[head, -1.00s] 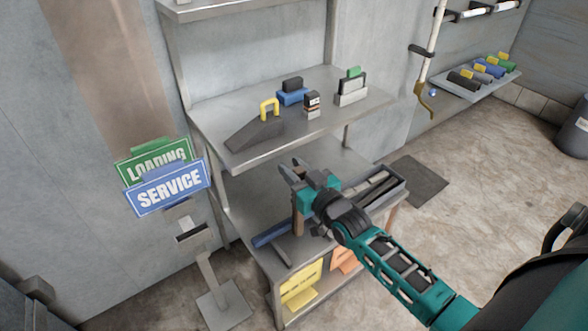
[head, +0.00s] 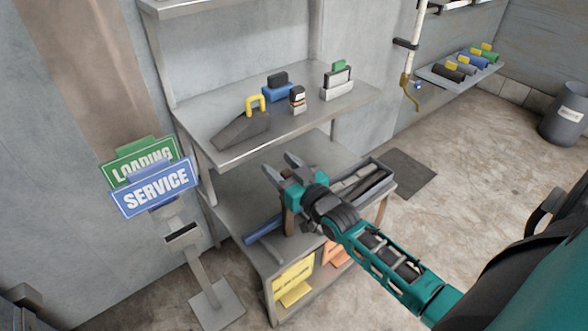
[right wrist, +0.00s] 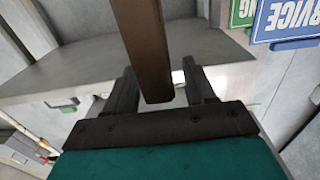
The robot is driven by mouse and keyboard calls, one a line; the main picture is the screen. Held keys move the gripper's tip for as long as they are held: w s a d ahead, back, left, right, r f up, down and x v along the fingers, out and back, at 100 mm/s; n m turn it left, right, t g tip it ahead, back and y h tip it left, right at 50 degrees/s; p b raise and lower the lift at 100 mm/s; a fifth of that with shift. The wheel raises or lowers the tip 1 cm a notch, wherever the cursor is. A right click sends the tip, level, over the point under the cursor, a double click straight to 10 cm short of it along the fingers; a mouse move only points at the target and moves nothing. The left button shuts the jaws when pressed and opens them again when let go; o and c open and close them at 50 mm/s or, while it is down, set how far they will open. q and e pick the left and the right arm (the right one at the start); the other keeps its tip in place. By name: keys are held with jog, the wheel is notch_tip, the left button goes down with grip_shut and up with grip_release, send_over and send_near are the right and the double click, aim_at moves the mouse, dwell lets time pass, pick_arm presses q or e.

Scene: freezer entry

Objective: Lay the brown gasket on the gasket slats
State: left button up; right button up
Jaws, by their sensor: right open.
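My right gripper (head: 282,166) is over the lower shelf with its two fingers apart. A brown bar, seemingly the brown gasket (head: 289,222), shows upright just below the gripper. In the right wrist view, the brown bar (right wrist: 143,45) runs in from the top edge and its end lies between the open fingers (right wrist: 158,80). I cannot tell whether it touches them. A grey tray with long strips (head: 383,164) sits at the right end of the lower shelf, partly behind my arm. I cannot tell for certain whether it is the gasket slats. My left gripper is not in view.
The upper shelf (head: 220,118) with a grey wedge (head: 238,132) and small blocks overhangs the back. A blue bar (head: 263,229) lies on the lower shelf. The SERVICE sign (head: 152,190) stands at left. Open floor (head: 450,200) lies to the right.

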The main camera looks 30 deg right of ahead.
jog(key=s+p, duration=0.3)
jog(key=s, duration=0.9)
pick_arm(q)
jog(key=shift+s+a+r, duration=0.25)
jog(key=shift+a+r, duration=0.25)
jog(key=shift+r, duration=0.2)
pick_arm(e)
jog(key=s+a+f+n+g+y, duration=0.1)
jog(key=s+a+f+g, duration=0.1)
jog(key=a, duration=0.5)
jog(key=s+a+f+n+g+y, duration=0.1)
jog(key=s+a+f+g, duration=0.1)
jog(key=s+a+g, duration=0.2)
jog(key=a+g, duration=0.1)
jog(key=a, duration=0.2)
jog(key=shift+s+f, duration=0.15)
jog(key=shift+f, duration=0.2)
pick_arm(q)
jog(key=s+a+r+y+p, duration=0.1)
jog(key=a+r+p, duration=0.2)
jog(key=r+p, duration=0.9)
jog(key=p, duration=0.4)
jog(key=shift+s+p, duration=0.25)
jog(key=shift+p, duration=0.05)
pick_arm(e)
jog(key=s+d+r, duration=0.1)
jog(key=d+r, duration=0.2)
jog(key=r, duration=0.9)
jog(key=shift+s+d+h, duration=0.2)
jog(key=shift+h, duration=0.2)
